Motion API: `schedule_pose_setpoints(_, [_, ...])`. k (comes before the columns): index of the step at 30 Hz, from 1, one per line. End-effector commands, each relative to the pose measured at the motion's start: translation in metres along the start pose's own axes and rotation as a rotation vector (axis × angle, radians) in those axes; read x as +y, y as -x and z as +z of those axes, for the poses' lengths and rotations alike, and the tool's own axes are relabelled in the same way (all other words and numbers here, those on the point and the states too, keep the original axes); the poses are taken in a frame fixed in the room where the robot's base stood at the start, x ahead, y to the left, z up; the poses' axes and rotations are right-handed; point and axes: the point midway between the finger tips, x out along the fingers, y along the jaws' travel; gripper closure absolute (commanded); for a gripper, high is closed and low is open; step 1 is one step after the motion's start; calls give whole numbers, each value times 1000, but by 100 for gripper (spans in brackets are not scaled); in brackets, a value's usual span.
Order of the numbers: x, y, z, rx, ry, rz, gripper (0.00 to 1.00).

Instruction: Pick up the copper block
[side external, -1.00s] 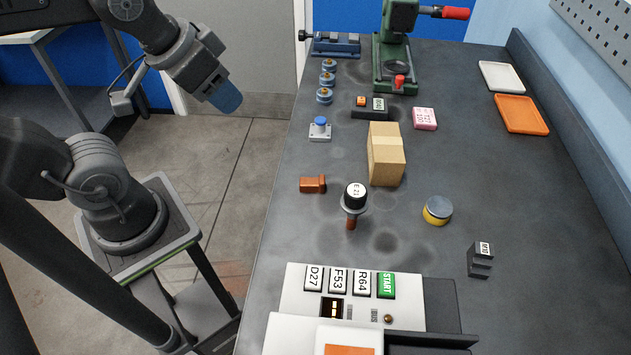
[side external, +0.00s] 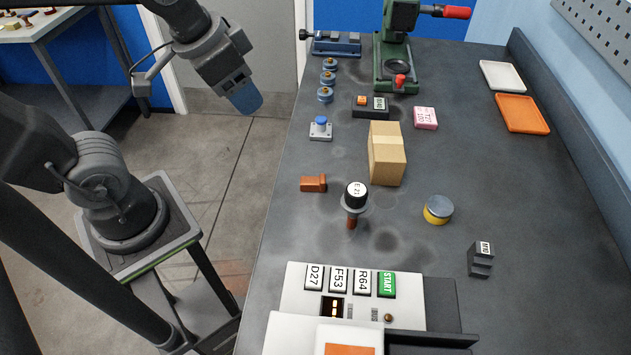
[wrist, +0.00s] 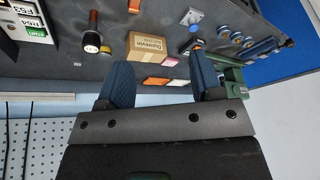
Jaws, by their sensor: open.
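The copper block (side external: 313,184) is a small orange-brown piece lying on the dark bench near its left edge in the side view. My gripper (side external: 247,102) hangs in the air left of the bench in that view, higher than the block and apart from it. In the wrist view my gripper (wrist: 163,78) shows two blue fingers spread wide with nothing between them.
A blue-button plate (side external: 320,130) lies behind the block. A white machine with labelled keys (side external: 300,310) is in front. Bare bench surrounds the block.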

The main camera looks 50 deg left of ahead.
Motion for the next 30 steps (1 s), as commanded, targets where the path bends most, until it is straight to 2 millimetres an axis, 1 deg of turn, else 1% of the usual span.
schedule_pose_setpoints(1, [5, -9, -10, -49, -56, 14, 40])
schedule_pose_setpoints(3, [11, -21, -23, -105, -139, 32, 40])
schedule_pose_setpoints(7, [26, -48, -44, -207, -289, 69, 40])
schedule_pose_setpoints(12, [45, -83, -61, -311, -450, 114, 40])
schedule_pose_setpoints(15, [52, -98, -65, -348, -507, 131, 40])
schedule_pose_setpoints(19, [57, -108, -67, -370, -544, 143, 40])
schedule_pose_setpoints(23, [58, -122, -61, -377, -549, 145, 40])
schedule_pose_setpoints(30, [59, -164, -42, -377, -546, 145, 40])
